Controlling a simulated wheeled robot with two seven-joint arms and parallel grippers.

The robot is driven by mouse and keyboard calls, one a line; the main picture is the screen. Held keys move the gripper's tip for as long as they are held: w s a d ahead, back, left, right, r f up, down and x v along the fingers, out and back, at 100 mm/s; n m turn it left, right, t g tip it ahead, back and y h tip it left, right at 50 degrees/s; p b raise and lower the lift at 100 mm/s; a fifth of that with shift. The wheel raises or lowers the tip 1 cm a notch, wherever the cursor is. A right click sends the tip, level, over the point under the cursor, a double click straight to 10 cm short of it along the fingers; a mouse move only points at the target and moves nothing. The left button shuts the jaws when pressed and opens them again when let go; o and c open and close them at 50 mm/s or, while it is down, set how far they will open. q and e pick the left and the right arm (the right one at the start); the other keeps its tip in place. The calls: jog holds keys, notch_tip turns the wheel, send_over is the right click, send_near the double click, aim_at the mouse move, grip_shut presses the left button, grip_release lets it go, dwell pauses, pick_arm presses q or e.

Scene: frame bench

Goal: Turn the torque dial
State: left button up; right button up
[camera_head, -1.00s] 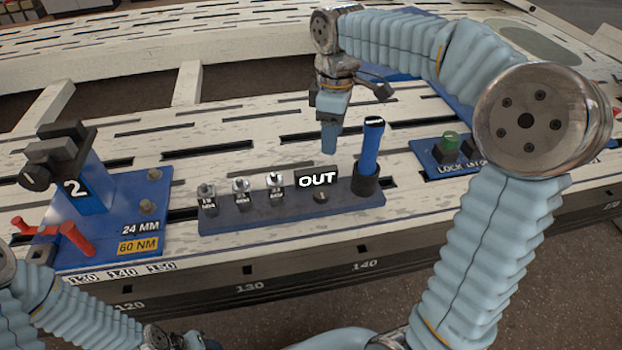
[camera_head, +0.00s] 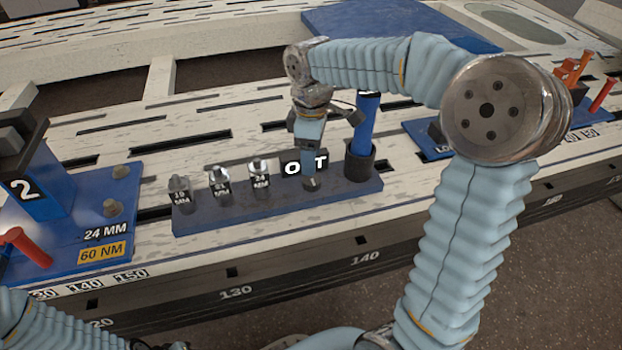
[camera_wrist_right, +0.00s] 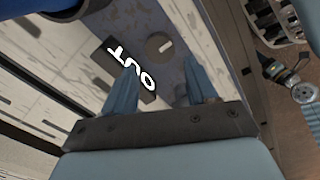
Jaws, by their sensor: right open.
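The torque dial (camera_wrist_right: 158,43) is a small round grey knob with a light mark, on the blue-grey rack beside the black OUT sign (camera_wrist_right: 131,66). My right gripper (camera_head: 309,176) points down at the dial in the head view and covers part of the OUT sign (camera_head: 291,167). In the right wrist view my right gripper (camera_wrist_right: 160,66) is open, with its two blue fingers apart and the dial showing between and beyond their tips. I cannot tell whether they touch it. My left arm shows at the lower left of the head view; its gripper does not show.
The rack (camera_head: 225,220) also holds several metal sockets (camera_head: 220,181) and an upright blue-handled tool (camera_head: 366,125), close right of my right gripper. A blue station (camera_head: 70,225) with a red lever (camera_head: 25,245) stands at left. Another blue panel (camera_head: 420,138) lies behind my right arm.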

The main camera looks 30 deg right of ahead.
aim_at(311, 179)
notch_tip(311, 179, down, 6)
jog(key=shift+f+b, duration=0.15)
jog(key=shift+b, duration=0.5)
jog(key=c, duration=0.8)
